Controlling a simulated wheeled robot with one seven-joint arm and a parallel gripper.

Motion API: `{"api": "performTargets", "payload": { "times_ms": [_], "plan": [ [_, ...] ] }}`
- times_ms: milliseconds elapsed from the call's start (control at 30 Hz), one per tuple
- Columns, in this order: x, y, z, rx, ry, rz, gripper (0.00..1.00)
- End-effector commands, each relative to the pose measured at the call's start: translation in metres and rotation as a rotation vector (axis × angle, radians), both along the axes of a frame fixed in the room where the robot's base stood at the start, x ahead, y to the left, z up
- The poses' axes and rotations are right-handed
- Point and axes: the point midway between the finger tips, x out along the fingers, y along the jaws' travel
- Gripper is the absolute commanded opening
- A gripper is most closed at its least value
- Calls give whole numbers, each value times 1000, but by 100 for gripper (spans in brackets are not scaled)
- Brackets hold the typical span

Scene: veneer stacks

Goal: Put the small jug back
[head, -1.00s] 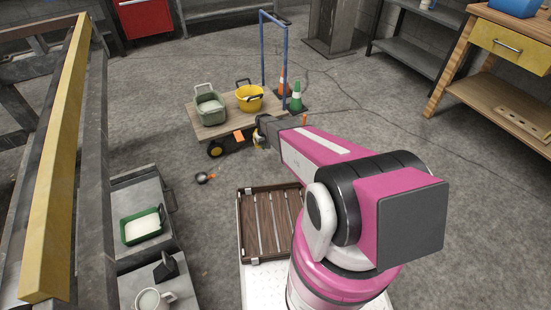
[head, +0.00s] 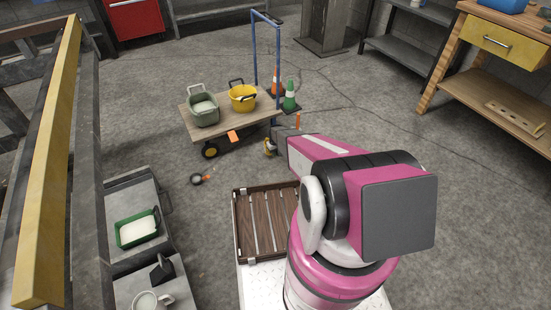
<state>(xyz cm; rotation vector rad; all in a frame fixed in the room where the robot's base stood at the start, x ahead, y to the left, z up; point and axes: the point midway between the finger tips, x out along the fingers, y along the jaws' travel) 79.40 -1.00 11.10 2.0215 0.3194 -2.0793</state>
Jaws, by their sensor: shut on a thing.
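A pale jug or mug with a handle (head: 150,301) stands on the grey surface at the bottom left, cut by the picture's edge.
A wooden-topped cart (head: 225,124) bears a green tub (head: 203,111) and a yellow tub (head: 242,98). A small dark pan (head: 197,179) lies on the floor. A green tray (head: 124,238) is at left. A slatted brown crate (head: 240,218) sits before my arm.

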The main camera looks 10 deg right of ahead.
Motion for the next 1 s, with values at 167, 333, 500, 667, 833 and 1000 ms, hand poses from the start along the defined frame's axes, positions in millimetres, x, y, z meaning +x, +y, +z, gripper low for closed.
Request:
{"api": "performTargets", "payload": {
  "times_ms": [167,333,500,667,833,1000],
  "plan": [
    [1,-2,-10,0,1,1,0],
    [3,-2,-33,0,1,1,0],
    [1,-2,-42,0,0,0,0],
    [1,-2,-41,0,0,0,0],
    [1,-2,-44,0,0,0,20],
    [1,-2,-44,0,0,0,39]
  ]
}}
